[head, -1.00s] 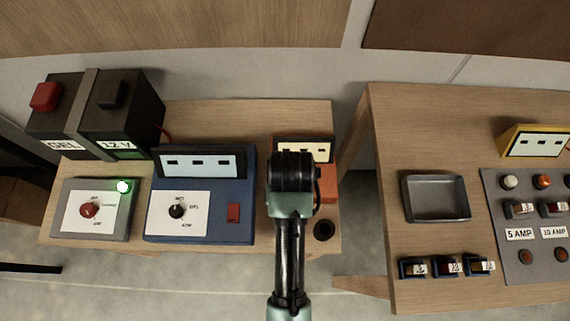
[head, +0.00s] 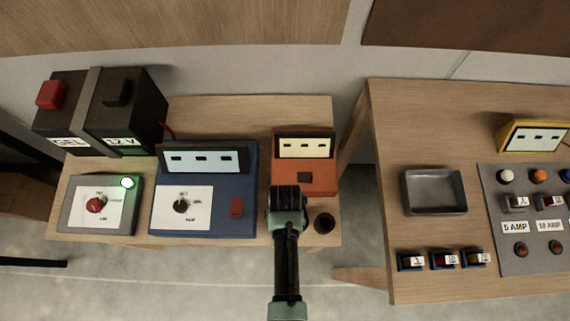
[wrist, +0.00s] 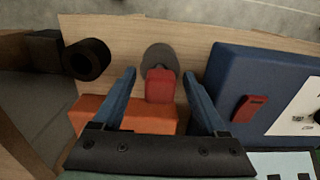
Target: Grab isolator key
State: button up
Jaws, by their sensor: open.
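The likely isolator key, a red block-like handle (wrist: 160,85), stands at a dark grey round base (wrist: 159,58) in the wrist view. My gripper (wrist: 159,72) is open, with one blue finger on each side of the red handle. Gaps show between the fingers and the handle, so I see no grip. In the head view my arm covers the key, and my gripper (head: 288,200) is just in front of the orange box (head: 304,178). This box also shows below the key in the wrist view (wrist: 100,108).
A blue meter box (head: 220,218) stands left of my gripper, with a grey switch panel (head: 65,215) and a black battery (head: 130,120) beyond. A black ring (head: 325,223) is close on the right. A second table (head: 420,120) holds a grey tray (head: 408,195).

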jog(key=shift+f, duration=0.35)
grip_shut()
jog(key=shift+r, duration=0.1)
dwell(0.3)
